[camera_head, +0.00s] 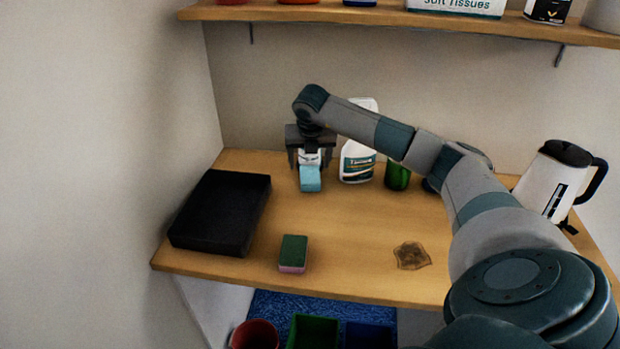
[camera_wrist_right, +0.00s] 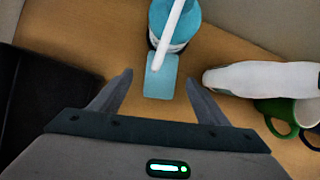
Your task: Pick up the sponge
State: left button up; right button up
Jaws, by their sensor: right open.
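The sponge (camera_head: 293,254), with a dark green top and a pink lower layer, lies flat near the front edge of the wooden table, in the head view only. My right gripper (camera_head: 310,164) is far behind it, near the back of the table, pointing down. In the right wrist view its two fingers (camera_wrist_right: 158,82) are spread apart. A light blue and white bottle-like item (camera_head: 310,179) stands below and beyond the fingers; it also shows in the right wrist view (camera_wrist_right: 161,80). I cannot tell whether the fingers touch it. My left gripper is not in view.
A black tray (camera_head: 221,211) lies left of the sponge. A white spray bottle (camera_head: 357,161) and green mug (camera_head: 397,177) stand at the back, a kettle (camera_head: 545,184) at right. A brown stain (camera_head: 411,256) lies right of the sponge. A shelf (camera_head: 390,16) hangs above.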

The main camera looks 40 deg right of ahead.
aim_at(310, 174)
jog(key=shift+d+f+p, duration=0.1)
jog(key=shift+f+p, duration=0.5)
jog(key=shift+f, duration=0.05)
jog(key=p+x, duration=0.1)
jog(key=x, duration=0.2)
jog(key=shift+s, duration=0.2)
jog(key=shift+w+f, duration=0.15)
jog(key=shift+f, duration=0.25)
jog(key=shift+c, duration=0.4)
jog(key=c, duration=1)
